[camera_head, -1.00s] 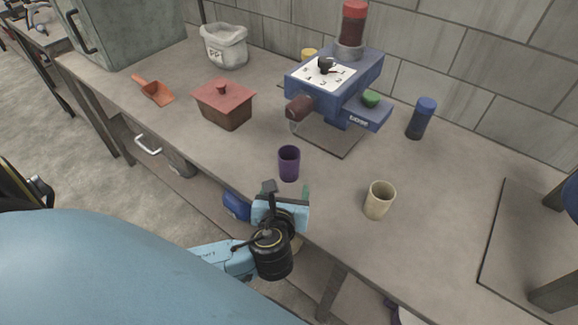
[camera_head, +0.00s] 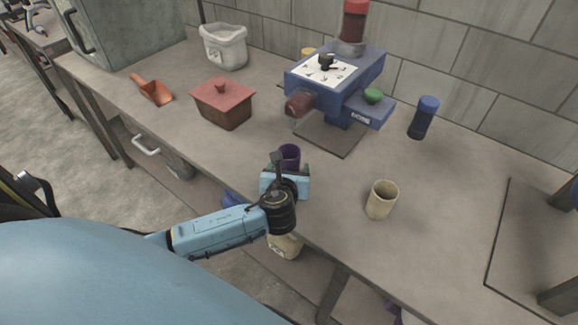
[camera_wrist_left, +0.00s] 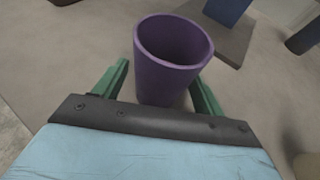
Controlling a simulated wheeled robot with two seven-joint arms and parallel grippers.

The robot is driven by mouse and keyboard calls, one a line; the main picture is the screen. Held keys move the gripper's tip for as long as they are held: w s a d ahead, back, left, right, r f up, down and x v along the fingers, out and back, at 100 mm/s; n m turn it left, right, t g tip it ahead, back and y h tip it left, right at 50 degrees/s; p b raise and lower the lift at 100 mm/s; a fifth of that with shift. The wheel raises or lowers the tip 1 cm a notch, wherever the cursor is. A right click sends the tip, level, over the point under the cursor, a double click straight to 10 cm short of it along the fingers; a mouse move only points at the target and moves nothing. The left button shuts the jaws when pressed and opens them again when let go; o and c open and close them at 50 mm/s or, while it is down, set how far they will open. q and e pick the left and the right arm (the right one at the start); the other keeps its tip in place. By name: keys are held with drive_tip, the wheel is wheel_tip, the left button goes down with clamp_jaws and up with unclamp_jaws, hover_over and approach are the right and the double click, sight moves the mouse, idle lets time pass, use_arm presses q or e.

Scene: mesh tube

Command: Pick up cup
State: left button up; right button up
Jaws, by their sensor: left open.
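A purple cup (camera_head: 290,155) stands upright on the workbench near its front edge, partly hidden behind my left gripper in the head view. In the left wrist view the purple cup (camera_wrist_left: 172,62) is large, with its open rim facing up. My left gripper (camera_head: 288,172) is at the cup's near side. In the left wrist view its green fingers (camera_wrist_left: 160,85) are open, one on each side of the lower part of the cup. I cannot tell whether either finger touches it. A cream cup (camera_head: 381,200) stands upright to the right. My right gripper is not in view.
A blue machine (camera_head: 340,85) stands behind the purple cup. A red lidded box (camera_head: 223,104), an orange scoop (camera_head: 152,90) and a white bin (camera_head: 223,48) are to the left. A blue bottle (camera_head: 423,118) stands right. The bench (camera_head: 330,205) is clear between the two cups.

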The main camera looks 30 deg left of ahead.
use_arm(q)
drive_tip(key=c, duration=1.1)
drive_tip(key=shift+r, duration=0.1)
